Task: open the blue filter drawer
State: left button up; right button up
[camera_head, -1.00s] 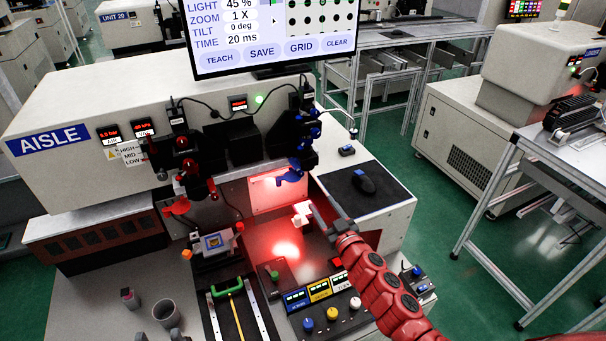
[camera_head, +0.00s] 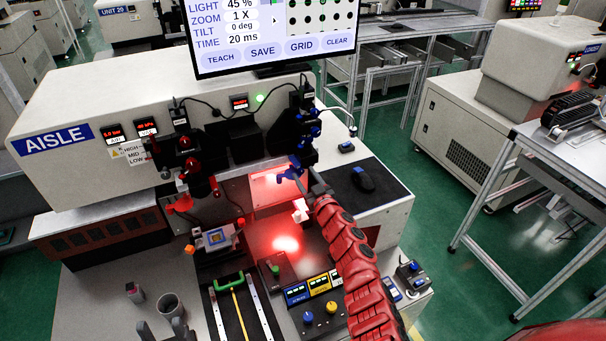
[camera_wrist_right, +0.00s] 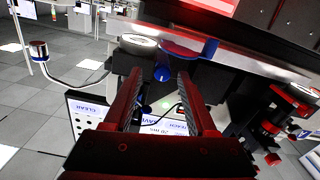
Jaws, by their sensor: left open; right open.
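The blue filter drawer (camera_head: 289,173) is a blue piece low on the right-hand camera column with blue knobs (camera_head: 308,131). In the right wrist view a flat blue plate (camera_wrist_right: 192,50) and a blue knob-like part (camera_wrist_right: 162,73) show beyond the fingertips. My right gripper (camera_head: 312,181) is just right of the blue piece in the head view. In the right wrist view its red fingers (camera_wrist_right: 159,78) are apart, with the blue part between their tips in the picture; I cannot tell if they touch it. My left gripper (camera_head: 166,328) is open and empty at the bottom edge.
A second column with red parts (camera_head: 196,180) stands to the left. A white block (camera_head: 300,210) is below my right gripper. The control box with knobs (camera_head: 318,305), a green-handled slide (camera_head: 229,282) and a mug (camera_head: 169,305) are in front. A monitor (camera_head: 270,35) stands behind.

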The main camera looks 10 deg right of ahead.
jog(key=shift+w+a, duration=0.3)
jog(key=shift+w, duration=0.35)
jog(key=shift+c, duration=0.2)
grip_shut()
dwell(1.0)
